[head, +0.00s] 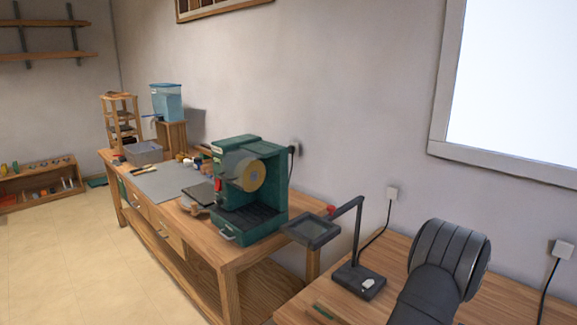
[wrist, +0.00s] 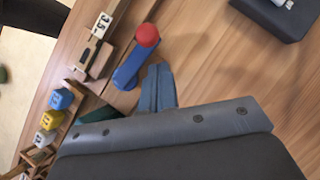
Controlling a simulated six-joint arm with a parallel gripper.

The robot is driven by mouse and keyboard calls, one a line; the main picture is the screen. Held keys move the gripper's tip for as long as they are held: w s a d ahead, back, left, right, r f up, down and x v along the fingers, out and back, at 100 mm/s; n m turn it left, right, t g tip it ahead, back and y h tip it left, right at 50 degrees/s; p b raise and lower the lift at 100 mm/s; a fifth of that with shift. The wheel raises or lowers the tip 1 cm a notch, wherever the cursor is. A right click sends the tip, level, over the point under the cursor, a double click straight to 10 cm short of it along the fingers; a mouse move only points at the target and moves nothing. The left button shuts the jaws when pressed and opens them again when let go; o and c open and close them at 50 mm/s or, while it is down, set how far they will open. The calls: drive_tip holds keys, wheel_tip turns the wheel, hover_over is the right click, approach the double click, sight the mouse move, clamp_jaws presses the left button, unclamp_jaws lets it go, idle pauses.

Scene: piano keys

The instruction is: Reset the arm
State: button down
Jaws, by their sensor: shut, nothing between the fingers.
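My gripper (wrist: 158,88) shows in the wrist view as grey-blue fingers close together, with nothing between them. They hang over the wooden table (wrist: 215,70), just right of a blue bar (wrist: 130,68) with a red ball (wrist: 147,35) at its end. I cannot tell whether the fingers touch the bar. In the head view, a dark rounded link of my arm (head: 448,262) stands at the lower right. My gripper does not show there.
A wooden piece marked "3.5" (wrist: 102,25) and several small numbered cubes (wrist: 61,98) lie along the table's left side. A black-framed stand (head: 312,230) is left of my arm. A green machine (head: 248,190) stands on the farther bench.

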drive_tip(key=m, duration=0.1)
drive_tip(key=m+t, duration=0.1)
drive_tip(key=f+m+t, duration=0.1)
drive_tip(key=shift+s+d, duration=0.2)
drive_tip(key=shift+s, duration=0.05)
drive_tip(key=shift+s+d+m+t+h, duration=0.1)
drive_tip(key=shift+d+m+t+h, duration=0.2)
drive_tip(key=shift+m, duration=0.4)
drive_tip(key=shift+s+d+m+t+h, duration=0.1)
drive_tip(key=shift+d+m+t, duration=0.25)
drive_tip(key=shift+m, duration=0.35)
drive_tip(key=shift+a, duration=0.1)
